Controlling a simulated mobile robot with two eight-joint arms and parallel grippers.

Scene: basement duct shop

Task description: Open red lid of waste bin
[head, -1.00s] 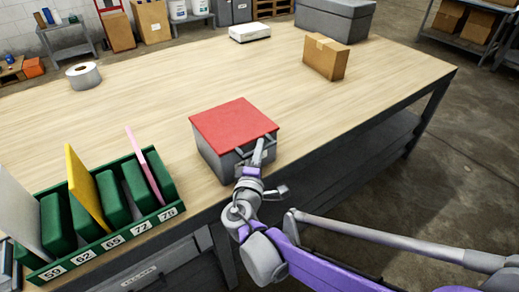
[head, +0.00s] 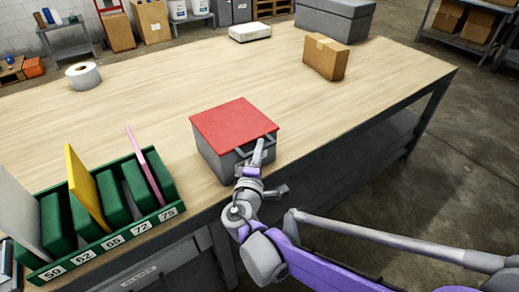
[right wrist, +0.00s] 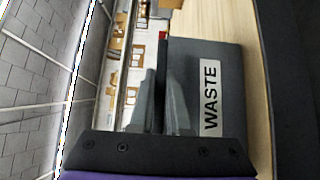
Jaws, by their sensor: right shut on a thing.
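The waste bin (head: 217,157) is a grey box near the front edge of the workbench. Its red lid (head: 232,124) lies flat and closed on top. A dark bar handle (head: 270,138) runs along the lid's front edge. My right gripper (head: 258,151) is at the front of the bin, shut on the handle; the fingers partly hide it. In the right wrist view the bin's dark front (right wrist: 228,62) carries a white WASTE label (right wrist: 211,97), close beside my gripper's fingers (right wrist: 163,105). My left gripper is not in view.
A green rack (head: 110,240) with numbered slots and upright panels stands left of the bin. A tape roll (head: 83,75), a white box (head: 249,32), a cardboard box (head: 325,57) and a grey case (head: 335,18) stand farther back. The workbench (head: 165,100) behind the bin is clear.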

